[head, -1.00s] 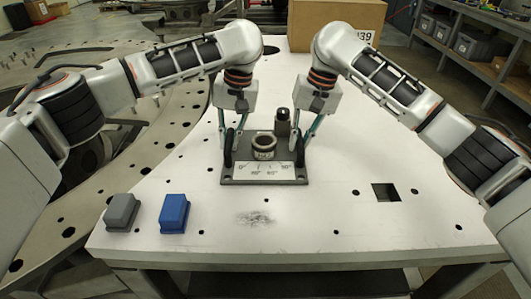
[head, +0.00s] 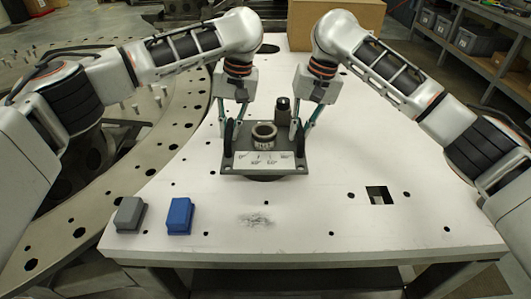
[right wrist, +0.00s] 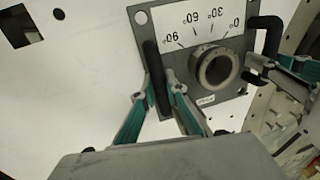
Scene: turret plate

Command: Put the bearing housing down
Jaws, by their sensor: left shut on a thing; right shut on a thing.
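The bearing housing (head: 235,166) is a grey plate with a bearing ring (head: 264,135), a white angle scale and two upright black handles. My left gripper (head: 231,128) is shut on the left handle. My right gripper (head: 297,128) is shut on the right handle. The right wrist view shows the housing (right wrist: 205,104) too, with my right gripper (right wrist: 160,88) around the near handle and my left gripper (right wrist: 268,62) at the far handle.
A dark cylinder (head: 282,107) stands just behind the ring. A grey block (head: 130,215) and a blue block (head: 179,216) lie at the table's front left. A square hole (head: 379,195) is at the right. A cardboard box (head: 345,22) stands behind. The table (head: 320,205) front is mostly clear.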

